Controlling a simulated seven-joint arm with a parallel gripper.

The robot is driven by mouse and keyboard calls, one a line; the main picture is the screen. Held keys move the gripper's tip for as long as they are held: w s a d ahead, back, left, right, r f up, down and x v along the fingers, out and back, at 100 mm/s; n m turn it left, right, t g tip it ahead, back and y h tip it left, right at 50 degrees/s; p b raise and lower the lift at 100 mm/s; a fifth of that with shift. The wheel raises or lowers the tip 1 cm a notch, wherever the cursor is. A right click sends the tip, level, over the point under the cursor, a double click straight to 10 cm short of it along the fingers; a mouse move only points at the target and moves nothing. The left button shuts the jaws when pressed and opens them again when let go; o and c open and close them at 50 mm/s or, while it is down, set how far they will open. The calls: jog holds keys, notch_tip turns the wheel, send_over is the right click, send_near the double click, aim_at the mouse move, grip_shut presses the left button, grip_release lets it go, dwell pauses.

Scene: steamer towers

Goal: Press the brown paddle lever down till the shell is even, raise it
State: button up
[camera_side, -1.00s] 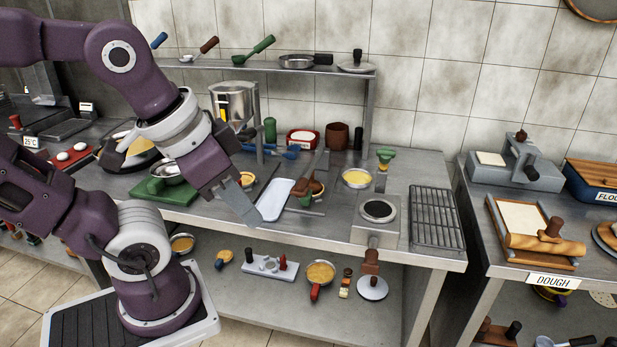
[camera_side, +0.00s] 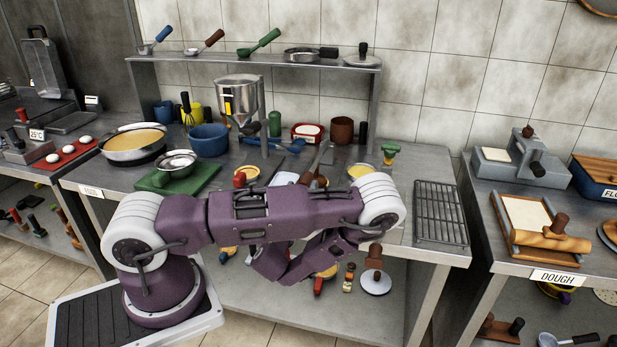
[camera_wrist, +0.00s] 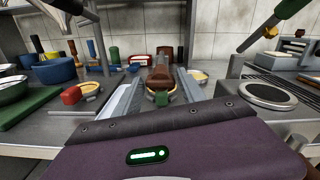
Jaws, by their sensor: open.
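The brown paddle lever (camera_wrist: 160,78) shows in the wrist view, straight ahead between the two grey fingers of my gripper (camera_wrist: 158,73). The fingers are spread wide, with visible gaps beside the brown part, and I cannot tell how near they are in depth. A pale shell rim and a small green part (camera_wrist: 161,98) show just below the brown part. In the side view, a brown part (camera_side: 317,182) shows above my arm. My arm hides most of the press and my gripper there, so the shell's evenness cannot be judged.
A red-handled yellow pan (camera_wrist: 86,90) lies left of the fingers. A burner (camera_wrist: 267,95) stands to the right, with a wire rack (camera_side: 437,210) beyond. A funnel hopper (camera_side: 238,97) and blue bowl (camera_side: 208,138) stand behind. A green board (camera_side: 196,182) lies left.

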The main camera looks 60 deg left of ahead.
aim_at(309, 174)
jog(key=shift+w+a+f, duration=0.15)
jog(key=shift+w+f, duration=0.1)
jog(key=shift+w, duration=0.05)
jog(key=x, duration=0.6)
jog(key=shift+w+a, duration=0.15)
jog(key=shift+a, duration=0.05)
jog(key=shift+c, duration=0.5)
grip_shut()
